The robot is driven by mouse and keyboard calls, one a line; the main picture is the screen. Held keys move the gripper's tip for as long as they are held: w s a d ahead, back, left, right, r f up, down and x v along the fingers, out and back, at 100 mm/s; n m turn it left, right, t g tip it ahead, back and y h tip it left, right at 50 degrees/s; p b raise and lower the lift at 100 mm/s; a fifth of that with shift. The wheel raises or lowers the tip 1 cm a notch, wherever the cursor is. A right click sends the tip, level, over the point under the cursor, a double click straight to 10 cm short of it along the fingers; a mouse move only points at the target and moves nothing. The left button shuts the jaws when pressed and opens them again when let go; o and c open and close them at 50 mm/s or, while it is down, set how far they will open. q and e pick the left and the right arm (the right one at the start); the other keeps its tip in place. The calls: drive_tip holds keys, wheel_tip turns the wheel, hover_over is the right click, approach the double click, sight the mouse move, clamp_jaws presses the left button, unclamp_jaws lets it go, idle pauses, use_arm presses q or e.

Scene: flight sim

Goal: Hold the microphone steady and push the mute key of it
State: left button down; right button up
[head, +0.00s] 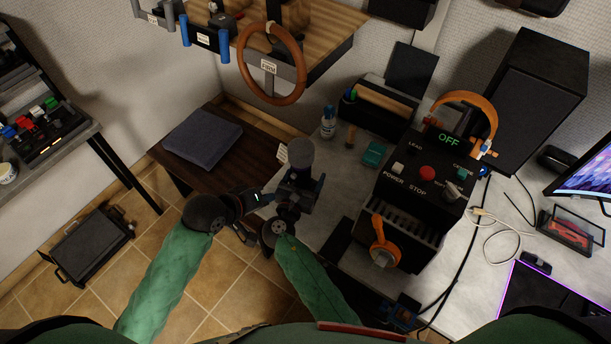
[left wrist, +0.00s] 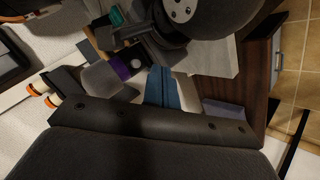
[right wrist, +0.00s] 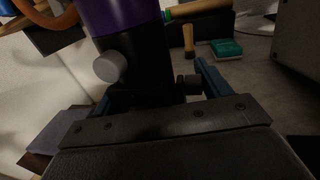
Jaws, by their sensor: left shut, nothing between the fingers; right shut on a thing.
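The microphone (head: 300,178) has a grey head, a purple band and a black body. My right gripper (head: 289,205) is shut on its lower body; in the right wrist view its blue fingers (right wrist: 158,92) are either side of the black body (right wrist: 140,62). A round grey key (right wrist: 109,66) sticks out of the body below the purple band. My left gripper (head: 266,198) is shut and empty, just left of the microphone. In the left wrist view its closed fingertips (left wrist: 160,72) are close to the key (left wrist: 136,64); I cannot tell whether they touch.
A black control box (head: 425,190) with an orange handle stands right of the microphone on the grey desk (head: 330,180). A small bottle (head: 328,122), a wooden stamp (head: 350,136) and a teal box (head: 374,154) lie behind. A dark low table (head: 185,178) with a folded cloth is at left.

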use_arm(q)
drive_tip(key=shift+g+y, duration=0.3)
drive_tip(key=shift+g, duration=0.2)
drive_tip(key=shift+w+d+f, duration=0.2)
drive_tip(key=shift+w+d, duration=0.6)
drive_tip(key=shift+w, duration=0.2)
drive_tip(key=shift+w+d+f, duration=0.25)
drive_tip(key=shift+w+d, duration=0.5)
drive_tip(key=shift+w, duration=0.2)
drive_tip(key=shift+w+d+f, duration=0.2)
drive_tip(key=shift+w+d, duration=0.6)
drive_tip(key=shift+w, duration=0.2)
drive_tip(key=shift+d, duration=0.1)
drive_tip(key=shift+w+d, duration=0.15)
drive_tip(key=shift+w, duration=0.2)
drive_tip(key=shift+s, duration=0.1)
drive_tip(key=shift+s+a, duration=0.25)
drive_tip(key=shift+s, duration=0.1)
drive_tip(key=shift+s+a, duration=0.9)
drive_tip(key=shift+s, duration=0.3)
drive_tip(key=shift+s+a, duration=0.85)
drive_tip(key=shift+s, duration=0.35)
